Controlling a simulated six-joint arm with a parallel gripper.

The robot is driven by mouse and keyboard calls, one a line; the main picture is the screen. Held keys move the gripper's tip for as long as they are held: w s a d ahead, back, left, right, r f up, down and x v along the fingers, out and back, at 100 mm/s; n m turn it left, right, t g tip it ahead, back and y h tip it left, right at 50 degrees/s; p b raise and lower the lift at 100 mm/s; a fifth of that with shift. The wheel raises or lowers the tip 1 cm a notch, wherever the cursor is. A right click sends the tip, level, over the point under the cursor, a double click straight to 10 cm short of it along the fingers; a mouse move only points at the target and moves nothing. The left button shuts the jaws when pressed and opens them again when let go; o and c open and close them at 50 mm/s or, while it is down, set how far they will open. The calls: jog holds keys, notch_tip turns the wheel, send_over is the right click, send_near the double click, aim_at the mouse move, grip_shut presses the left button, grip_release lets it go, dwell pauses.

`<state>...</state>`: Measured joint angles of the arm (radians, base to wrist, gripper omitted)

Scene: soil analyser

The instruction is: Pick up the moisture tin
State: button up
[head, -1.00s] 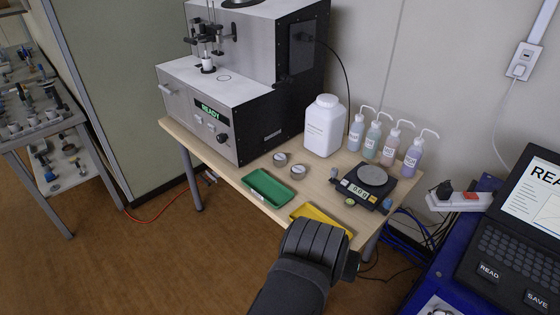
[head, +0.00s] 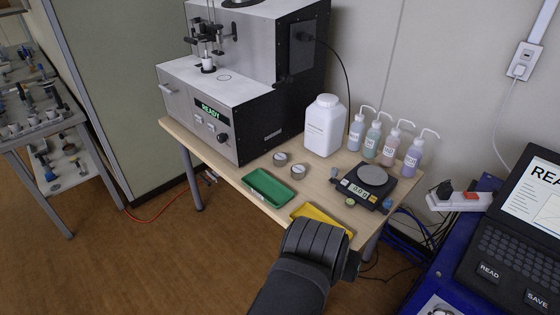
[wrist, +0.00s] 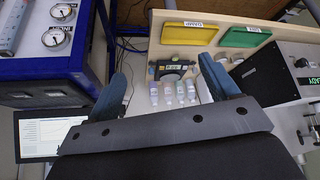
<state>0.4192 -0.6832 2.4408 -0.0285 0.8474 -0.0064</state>
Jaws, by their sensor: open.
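Two small round metal tins stand on the wooden bench in the head view, between the green tray and the white bottle. One tin (head: 280,158) is farther back, and the other tin (head: 298,173) is nearer the green tray. I cannot tell which is the moisture tin. In the wrist view the tins are small and partly hidden near the right finger. My gripper (wrist: 163,72) is open and empty, its two blue fingers spread wide. In the head view my dark arm is in front of the bench, by the yellow tray, apart from the tins.
A green tray (head: 268,188) and yellow tray (head: 321,220) lie along the front edge. A scale (head: 358,190), white bottle (head: 324,127) and several wash bottles (head: 413,157) stand right and behind. The analyser (head: 240,115) rises at left. A laptop (head: 520,225) is at right.

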jog(key=w+d+r+n+h, duration=0.2)
jog(key=w+d+r+n, duration=0.1)
jog(key=w+d, duration=0.4)
jog(key=w+d+r+n, duration=0.1)
jog(key=w+d+n, duration=0.1)
jog(key=w+n, duration=0.3)
jog(key=w+d+r+n, duration=0.2)
jog(key=w+d, duration=0.1)
jog(key=w, duration=0.5)
jog(key=w+a+f+n, duration=0.2)
jog(key=w+n, duration=0.3)
jog(key=w, duration=0.3)
jog(key=w+a+f+n, duration=0.1)
jog(key=w+a+n, duration=0.25)
jog(key=w, duration=0.55)
jog(key=w+a+f+n+y, duration=0.1)
jog(key=w+a+f+n, duration=1.5)
jog(key=w+a, duration=0.45)
send_near(280, 157)
jog(key=shift+m, duration=0.35)
jog(key=x, duration=0.4)
jog(key=shift+d+f, duration=0.15)
jog(key=shift+f, duration=0.1)
jog(key=shift+x, duration=3.05)
